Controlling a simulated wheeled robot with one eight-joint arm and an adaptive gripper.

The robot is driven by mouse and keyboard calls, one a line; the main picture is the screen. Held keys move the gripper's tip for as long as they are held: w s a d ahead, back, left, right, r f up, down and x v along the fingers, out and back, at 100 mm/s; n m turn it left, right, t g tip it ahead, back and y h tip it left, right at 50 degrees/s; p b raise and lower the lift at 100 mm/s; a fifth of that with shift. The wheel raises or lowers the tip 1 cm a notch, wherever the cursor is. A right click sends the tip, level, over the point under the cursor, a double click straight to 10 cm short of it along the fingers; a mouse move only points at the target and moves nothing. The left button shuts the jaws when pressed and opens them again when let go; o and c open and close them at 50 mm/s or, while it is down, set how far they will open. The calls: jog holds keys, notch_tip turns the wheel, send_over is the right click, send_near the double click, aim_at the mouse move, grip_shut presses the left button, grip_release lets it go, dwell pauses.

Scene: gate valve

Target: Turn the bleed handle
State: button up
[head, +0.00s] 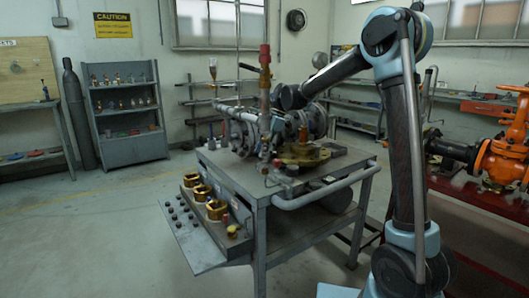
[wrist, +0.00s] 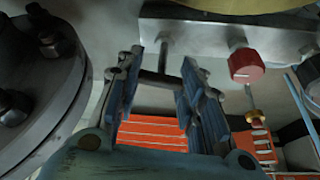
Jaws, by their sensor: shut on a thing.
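The bleed handle (wrist: 158,78) is a dark metal crossbar on a thin stem below a grey metal block (wrist: 212,38) in the wrist view. My gripper (wrist: 160,88) is shut on this bar, with one blue-grey padded finger at each end of it. The fingers stay apart by the bar's length. In the head view my arm reaches from the right to the grey valve assembly (head: 240,132) on the workbench. There the gripper and the handle are too small and covered to make out clearly.
A red knob (wrist: 246,66) sits close right of my gripper under the block. A large bolted flange (wrist: 72,95) is close on the left. The workbench (head: 262,190) carries a brass-coloured flange (head: 305,154). An orange pump (head: 505,145) stands at the right. The floor at left is clear.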

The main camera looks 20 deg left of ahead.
jog(key=shift+w+n, duration=0.2)
jog(key=shift+n, duration=0.3)
jog(key=shift+d, duration=0.1)
jog(key=o, duration=1.1)
jog(key=shift+s, duration=0.1)
jog(key=v, duration=1.1)
jog(key=shift+w+r, duration=0.4)
